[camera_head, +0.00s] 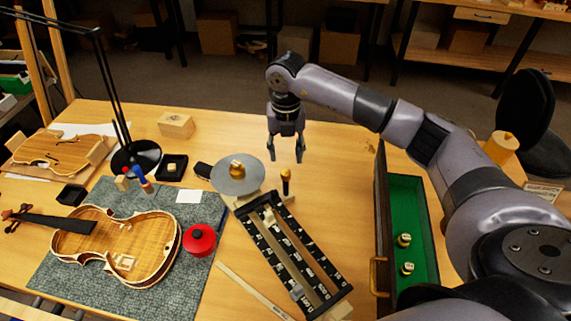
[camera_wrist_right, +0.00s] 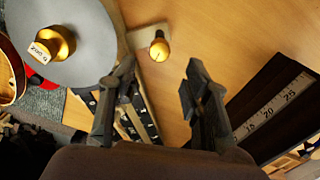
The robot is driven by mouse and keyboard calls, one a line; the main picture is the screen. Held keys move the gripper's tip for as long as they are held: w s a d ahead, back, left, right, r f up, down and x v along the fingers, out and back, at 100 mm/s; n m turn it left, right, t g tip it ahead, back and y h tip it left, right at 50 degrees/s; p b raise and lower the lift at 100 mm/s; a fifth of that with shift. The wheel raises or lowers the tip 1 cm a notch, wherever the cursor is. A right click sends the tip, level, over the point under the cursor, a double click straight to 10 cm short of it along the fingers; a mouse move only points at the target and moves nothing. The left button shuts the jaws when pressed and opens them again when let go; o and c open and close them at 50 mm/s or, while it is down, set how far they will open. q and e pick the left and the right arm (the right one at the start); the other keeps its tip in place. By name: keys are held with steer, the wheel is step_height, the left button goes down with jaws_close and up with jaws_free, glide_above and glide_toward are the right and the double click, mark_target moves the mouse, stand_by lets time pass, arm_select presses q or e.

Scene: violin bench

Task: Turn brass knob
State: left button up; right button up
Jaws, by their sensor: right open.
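The brass knob (camera_head: 286,174) stands upright on a dark post at the far end of the black scale frame (camera_head: 322,268). In the right wrist view the knob (camera_wrist_right: 159,48) shows its round top with a pale line, on a light block. My right gripper (camera_head: 286,158) points down, open and empty, just behind and above the knob in the head view. In the right wrist view the knob is beyond the gap between the fingers (camera_wrist_right: 160,82), and neither finger touches it. My left gripper is not in view.
A brass weight (camera_head: 237,169) sits on a round grey pan (camera_head: 222,184) left of the knob. A green-lined drawer (camera_head: 408,205) holding brass weights is at the right. A violin body (camera_head: 120,245) and red tin (camera_head: 199,240) lie on a grey mat.

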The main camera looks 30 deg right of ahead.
mark_target(286, 172)
step_height(286, 172, down, 6)
steer(key=shift+s+r+p, duration=0.1)
steer(key=shift+r+p, duration=0.05)
steer(key=shift+p, duration=0.4)
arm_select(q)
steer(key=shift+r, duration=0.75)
arm_select(e)
steer(key=shift+f, duration=0.55)
steer(key=shift+c, duration=0.6)
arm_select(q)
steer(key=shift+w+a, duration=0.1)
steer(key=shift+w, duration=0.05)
arm_select(e)
jaws_close()
